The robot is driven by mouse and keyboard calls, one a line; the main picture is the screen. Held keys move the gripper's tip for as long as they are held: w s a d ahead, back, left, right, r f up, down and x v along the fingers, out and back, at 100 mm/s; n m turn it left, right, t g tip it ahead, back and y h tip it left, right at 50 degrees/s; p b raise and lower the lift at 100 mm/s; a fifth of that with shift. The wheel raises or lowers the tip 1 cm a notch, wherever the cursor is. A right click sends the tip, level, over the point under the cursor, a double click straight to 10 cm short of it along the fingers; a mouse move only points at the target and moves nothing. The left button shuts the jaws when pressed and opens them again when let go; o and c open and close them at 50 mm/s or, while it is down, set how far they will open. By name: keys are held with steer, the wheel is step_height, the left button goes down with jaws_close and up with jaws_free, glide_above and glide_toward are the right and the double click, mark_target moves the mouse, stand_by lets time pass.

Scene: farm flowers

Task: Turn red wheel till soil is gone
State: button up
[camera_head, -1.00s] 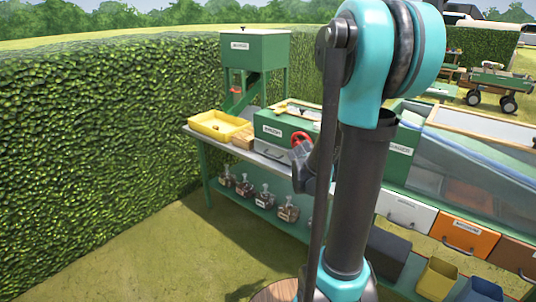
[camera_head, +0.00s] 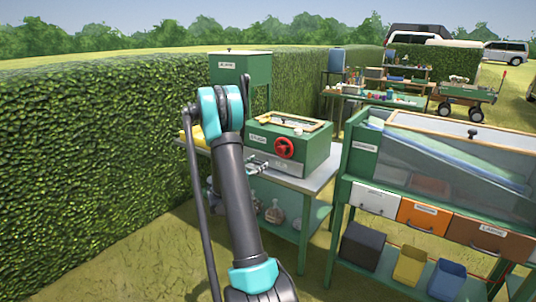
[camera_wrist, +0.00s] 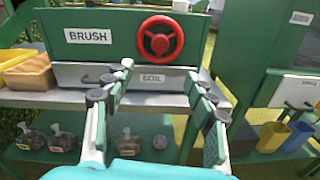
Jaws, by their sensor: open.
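The red wheel (camera_head: 284,148) is on the front of a green box labelled BRUSH (camera_head: 310,158), which stands on a grey-topped bench. In the wrist view the wheel (camera_wrist: 160,38) is upright, above a grey drawer (camera_wrist: 120,76) labelled SOIL. My gripper (camera_wrist: 160,80) is open and empty in the wrist view, its fingers spread below the wheel and apart from it. In the head view my gripper (camera_head: 258,165) is small, left of the wheel. The inside of the box is hidden, so no soil shows.
A yellow tray (camera_wrist: 14,58) and a wooden block (camera_wrist: 30,74) sit left of the box. Several jars (camera_wrist: 62,138) stand on the shelf below. To the right is a green sorter (camera_head: 358,160) with white and orange drawers (camera_head: 424,216) and bins. A hedge (camera_head: 80,170) borders the left.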

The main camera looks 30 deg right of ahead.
mark_target(279, 150)
steer(key=x, duration=1.7)
steer(key=shift+d, duration=0.1)
steer(key=shift+c, duration=0.2)
steer(key=c, duration=1.1)
